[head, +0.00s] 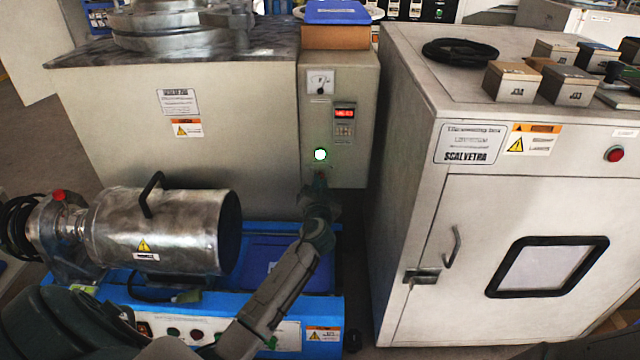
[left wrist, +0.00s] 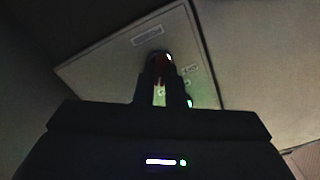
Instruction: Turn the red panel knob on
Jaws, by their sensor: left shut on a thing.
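The red panel knob (head: 320,174) is low on the front of the grey control box (head: 350,110), just under a lit lamp (head: 320,154) that glows white-green. In the head view my left gripper (head: 320,183) reaches up to the knob from below and covers most of it. In the left wrist view the gripper's two dark fingers (left wrist: 163,78) close around the red knob (left wrist: 163,64) against the panel face. The fingers hide most of the knob, so its turned angle cannot be read. My right gripper is in neither view.
The box carries a dial gauge (head: 320,82) and a lit red display (head: 344,112). A metal cylinder (head: 165,230) lies on a blue-topped bench unit to the left. A large white cabinet (head: 480,220) stands close on the right, with small boxes on top.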

